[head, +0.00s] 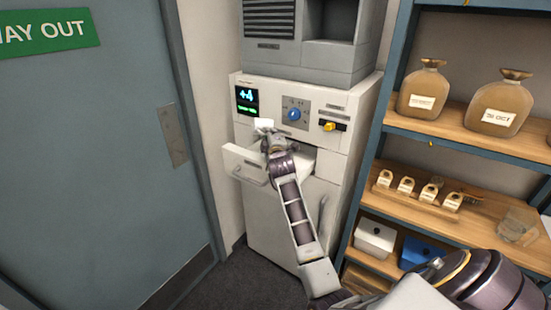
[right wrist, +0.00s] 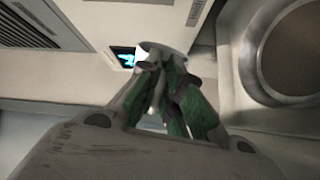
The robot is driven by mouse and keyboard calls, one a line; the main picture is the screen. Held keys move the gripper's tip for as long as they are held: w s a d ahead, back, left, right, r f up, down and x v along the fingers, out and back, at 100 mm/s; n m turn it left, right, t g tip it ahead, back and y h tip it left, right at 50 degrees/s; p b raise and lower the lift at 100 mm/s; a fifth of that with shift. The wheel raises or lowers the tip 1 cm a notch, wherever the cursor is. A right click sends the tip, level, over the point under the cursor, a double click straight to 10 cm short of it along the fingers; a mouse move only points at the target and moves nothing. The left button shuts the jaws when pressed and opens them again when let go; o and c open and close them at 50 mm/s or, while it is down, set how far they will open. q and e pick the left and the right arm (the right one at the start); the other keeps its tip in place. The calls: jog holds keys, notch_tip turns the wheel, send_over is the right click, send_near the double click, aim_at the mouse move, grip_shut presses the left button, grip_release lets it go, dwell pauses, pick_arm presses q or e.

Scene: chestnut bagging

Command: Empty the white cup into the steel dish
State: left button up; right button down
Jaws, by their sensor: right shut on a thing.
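The white cup (head: 264,124) is small and shows just above my right gripper (head: 270,140), in front of the machine. In the right wrist view the cup (right wrist: 150,48) sits between the fingertips of my right gripper (right wrist: 165,75), which is shut on it. The cup's inside and contents are hidden, and I cannot tell its tilt. The round steel dish (right wrist: 298,50) lies at the right of the right wrist view, apart from the cup. In the head view the dish cannot be made out behind my gripper and arm. My left gripper is not in view.
The white machine (head: 277,215) has an open drawer (head: 247,170) under a panel with a blue knob (head: 294,114) and yellow switch (head: 330,126). A shelf unit (head: 455,143) with bags and small containers stands right. A grey door (head: 100,170) stands left.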

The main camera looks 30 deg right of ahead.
jog(key=shift+a+f+n+b, duration=0.2)
jog(key=shift+f+n+b, duration=0.15)
jog(key=shift+f+n, duration=0.3)
jog(key=shift+w+a+n, duration=0.15)
jog(key=shift+n, duration=0.7)
jog(key=shift+a+r+n+p, duration=0.15)
jog(key=shift+r+n+p, duration=0.15)
jog(key=shift+r+p, duration=0.1)
jog(key=shift+r+n, duration=0.25)
jog(key=shift+n, duration=0.15)
